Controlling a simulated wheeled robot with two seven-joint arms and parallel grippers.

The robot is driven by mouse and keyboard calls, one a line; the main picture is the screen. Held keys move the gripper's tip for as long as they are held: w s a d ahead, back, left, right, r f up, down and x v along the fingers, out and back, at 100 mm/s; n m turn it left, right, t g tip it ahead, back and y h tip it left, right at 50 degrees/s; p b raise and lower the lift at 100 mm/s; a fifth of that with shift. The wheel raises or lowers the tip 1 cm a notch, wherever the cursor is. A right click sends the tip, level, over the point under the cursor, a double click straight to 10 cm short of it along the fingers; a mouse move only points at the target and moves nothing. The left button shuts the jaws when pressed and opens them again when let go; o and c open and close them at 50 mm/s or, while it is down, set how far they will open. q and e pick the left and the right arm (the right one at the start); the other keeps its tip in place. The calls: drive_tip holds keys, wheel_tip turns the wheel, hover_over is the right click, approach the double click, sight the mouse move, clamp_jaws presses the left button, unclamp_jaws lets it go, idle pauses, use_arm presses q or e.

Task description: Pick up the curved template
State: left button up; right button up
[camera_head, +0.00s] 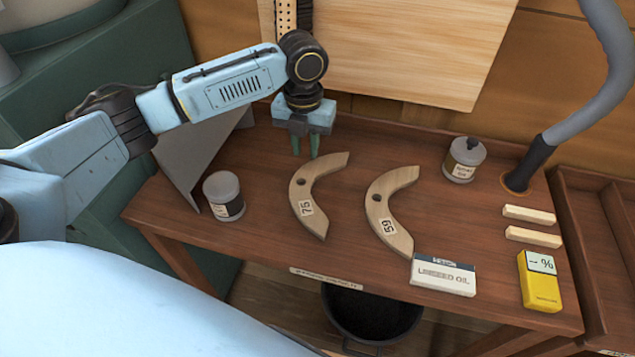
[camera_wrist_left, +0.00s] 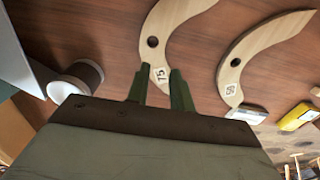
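Two pale wooden curved templates lie flat on the brown bench. My left gripper (camera_head: 305,155) points down by the upper end of the 75 template. Its two green fingers are apart with nothing between them. In the left wrist view the fingertips (camera_wrist_left: 159,70) appear either side of the 75 label. My right gripper is not in view.
A grey-lidded jar (camera_head: 224,196) stands to the left, near a grey triangular plate (camera_head: 190,160). A grey hose (camera_head: 607,90) rises behind.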

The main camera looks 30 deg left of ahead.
use_arm(q)
hover_over(309, 183)
drive_tip(key=f, duration=0.4)
drive_tip(key=shift+s+a+f, duration=0.1)
drive_tip(key=shift+s+f, duration=0.3)
drive_tip(key=shift+w+f+b, duration=0.15)
drive_tip(key=shift+f+b, duration=0.1)
drive_tip(key=shift+f, duration=1.3)
drive_tip(key=shift+w+f+b, duration=0.15)
drive_tip(key=shift+f+b, duration=0.1)
drive_tip(key=shift+f, duration=1.25)
drive_tip(key=shift+c, duration=0.2)
clamp_jaws()
